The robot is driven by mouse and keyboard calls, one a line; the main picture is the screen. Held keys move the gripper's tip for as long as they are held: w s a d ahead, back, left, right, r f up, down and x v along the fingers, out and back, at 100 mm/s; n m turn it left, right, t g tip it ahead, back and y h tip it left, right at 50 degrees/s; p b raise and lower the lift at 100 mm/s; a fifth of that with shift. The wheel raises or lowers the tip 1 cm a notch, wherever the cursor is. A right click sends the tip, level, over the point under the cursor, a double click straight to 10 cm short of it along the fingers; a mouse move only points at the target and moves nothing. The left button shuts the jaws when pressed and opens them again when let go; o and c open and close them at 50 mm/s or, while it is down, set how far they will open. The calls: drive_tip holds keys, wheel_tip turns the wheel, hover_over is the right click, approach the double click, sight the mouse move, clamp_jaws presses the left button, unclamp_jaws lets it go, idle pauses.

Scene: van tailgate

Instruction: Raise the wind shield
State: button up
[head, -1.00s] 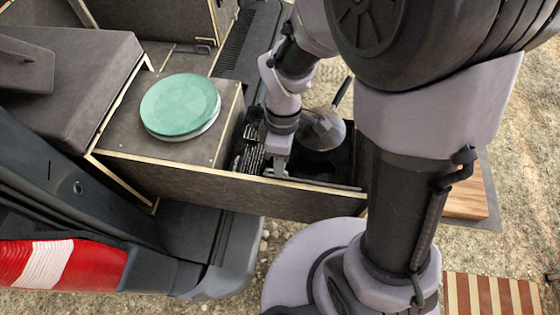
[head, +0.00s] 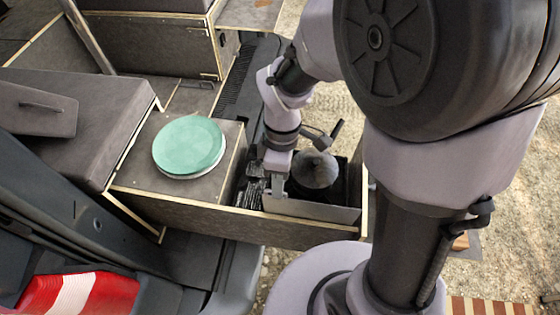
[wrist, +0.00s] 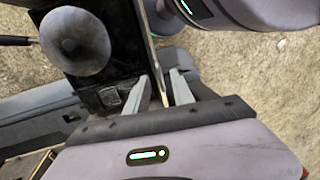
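The wind shield (head: 322,210) is a thin grey panel along the near side of the drawer box, tilted up in the head view. A round dark pan or burner lid (head: 314,170) sits just behind it. My gripper (head: 279,192) is low at the panel's left end. In the wrist view, my two fingers (wrist: 161,84) are spread apart, one on each side of a thin upright plate edge (wrist: 152,45). Small gaps seem to show between the plate and the fingers. The panel's lower edge is hidden by the drawer front.
The drawer front (head: 190,212) is a low wall between the panel and the bumper. A green plate (head: 189,144) lies on the box top at left. A dark handle (head: 337,129) sticks up behind the pan. Gravel is open at right.

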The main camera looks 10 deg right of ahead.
wheel_tip(320, 180, up, 16)
drive_tip(key=w+d+p, duration=0.1)
drive_tip(key=w+p, duration=0.2)
drive_tip(key=p, duration=0.1)
drive_tip(key=shift+r, duration=0.1)
drive_tip(key=s+d+f+m+t+b, duration=0.1)
drive_tip(key=s+f+m+t+b, duration=0.3)
drive_tip(key=f+m+b, duration=0.3)
drive_tip(key=s+d+f+m+t+y+b, duration=0.1)
drive_tip(key=s+d+f+m+t+b, duration=0.1)
drive_tip(key=s+f+m+b, duration=0.3)
wheel_tip(320, 180, down, 3)
drive_tip(key=m+t+b, duration=0.1)
drive_tip(key=m+b, duration=0.5)
drive_tip(key=b, duration=0.3)
drive_tip(key=shift+t, duration=0.4)
drive_tip(key=shift+s+f, duration=0.1)
